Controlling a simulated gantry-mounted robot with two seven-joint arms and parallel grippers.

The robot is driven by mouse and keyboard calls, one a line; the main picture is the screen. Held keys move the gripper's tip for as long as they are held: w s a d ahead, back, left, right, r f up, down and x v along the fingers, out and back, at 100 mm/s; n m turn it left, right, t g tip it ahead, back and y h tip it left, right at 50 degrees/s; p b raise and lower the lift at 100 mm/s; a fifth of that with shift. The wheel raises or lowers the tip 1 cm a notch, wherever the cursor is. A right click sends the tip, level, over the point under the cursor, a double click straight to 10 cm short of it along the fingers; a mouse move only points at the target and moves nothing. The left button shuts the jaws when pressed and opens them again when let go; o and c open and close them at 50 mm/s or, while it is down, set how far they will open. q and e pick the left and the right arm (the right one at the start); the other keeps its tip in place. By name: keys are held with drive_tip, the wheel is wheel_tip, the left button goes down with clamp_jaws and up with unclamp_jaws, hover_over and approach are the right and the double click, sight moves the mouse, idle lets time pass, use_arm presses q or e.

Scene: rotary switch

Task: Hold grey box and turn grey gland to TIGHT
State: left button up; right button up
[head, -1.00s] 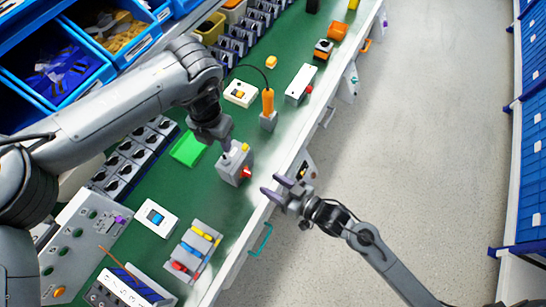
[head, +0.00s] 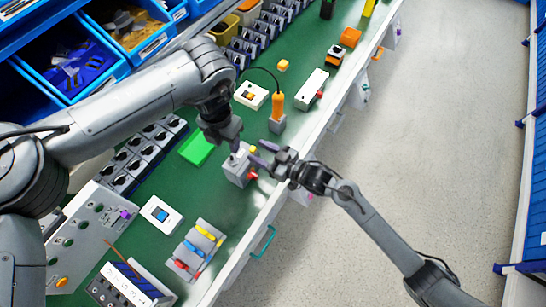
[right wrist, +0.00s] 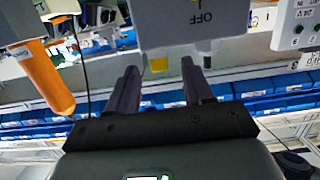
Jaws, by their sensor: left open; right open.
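The grey box (head: 236,171) stands on the green bench top. It has a red knob (head: 253,175) on its front side and a yellow gland (head: 253,150). In the right wrist view the box (right wrist: 185,22) is at the top, with upside-down OFF lettering; the yellow gland (right wrist: 160,64) and a grey gland (right wrist: 207,61) stick out of its lower edge. My left gripper (head: 233,144) is open, pointing down at the box's top; contact is unclear. My right gripper (head: 259,154) is open beside the gland side. In its wrist view the fingers (right wrist: 160,92) are apart and empty.
An orange-handled tool (head: 277,103) with a black cable stands behind the box. A green tray (head: 197,148) lies left of it. A white switch box (head: 313,88) is farther back. A rack with coloured levers (head: 196,250) and a grey panel (head: 90,235) are nearer.

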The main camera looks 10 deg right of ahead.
sight(255, 150)
drive_tip(key=shift+x, duration=2.05)
